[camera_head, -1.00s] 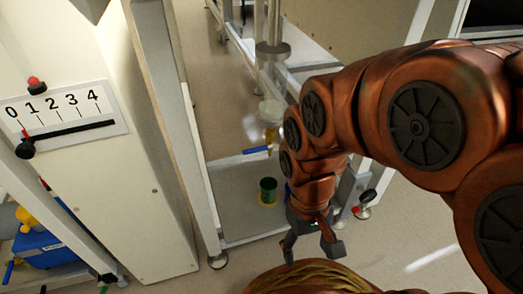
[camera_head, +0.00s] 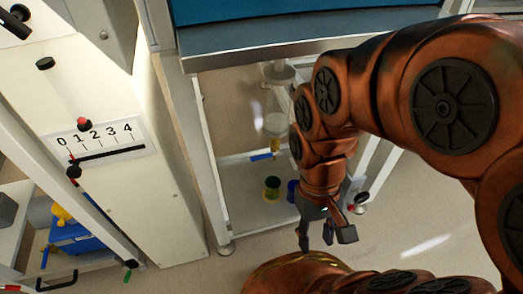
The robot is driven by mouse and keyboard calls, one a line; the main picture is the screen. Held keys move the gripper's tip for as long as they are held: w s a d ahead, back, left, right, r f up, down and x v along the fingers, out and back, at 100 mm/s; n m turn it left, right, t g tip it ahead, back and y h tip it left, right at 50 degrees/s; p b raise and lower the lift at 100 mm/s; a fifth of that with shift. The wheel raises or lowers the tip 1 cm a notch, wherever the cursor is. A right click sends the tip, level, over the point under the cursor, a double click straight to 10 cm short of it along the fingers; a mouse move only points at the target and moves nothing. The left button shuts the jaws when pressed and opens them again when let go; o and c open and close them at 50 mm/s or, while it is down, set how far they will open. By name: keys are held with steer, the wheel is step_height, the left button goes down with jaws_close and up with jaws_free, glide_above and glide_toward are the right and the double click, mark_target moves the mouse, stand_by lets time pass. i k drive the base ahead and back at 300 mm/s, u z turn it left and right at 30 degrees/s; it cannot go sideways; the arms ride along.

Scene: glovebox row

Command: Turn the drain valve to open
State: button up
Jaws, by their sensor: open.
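A valve with a blue lever (camera_head: 262,156) sits under a clear vessel (camera_head: 276,124) with yellowish content, inside the frame of a bench. The lever points left, roughly level; a brass-coloured part shows at its right end. Which setting this is, I cannot tell. A dark green cup (camera_head: 271,187) stands on the bench's lower shelf, below the valve. My gripper (camera_head: 325,237) is open and empty, pointing down, to the right of and lower in the picture than the valve. It touches nothing that I can see. My arm hides the area right of the valve.
A blue cup (camera_head: 292,191) stands beside the green one, close to my arm. White bench legs (camera_head: 203,165) and the shelf edge frame the valve. A white cabinet with a 0 to 4 scale (camera_head: 100,140) stands left. Bare floor (camera_head: 420,215) lies right.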

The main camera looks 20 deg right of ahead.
mark_target(279, 153)
steer(key=z, duration=1.4)
steer(key=k, duration=1)
steer(key=u, duration=1.6)
steer(key=i, duration=0.5)
steer(key=z, duration=0.05)
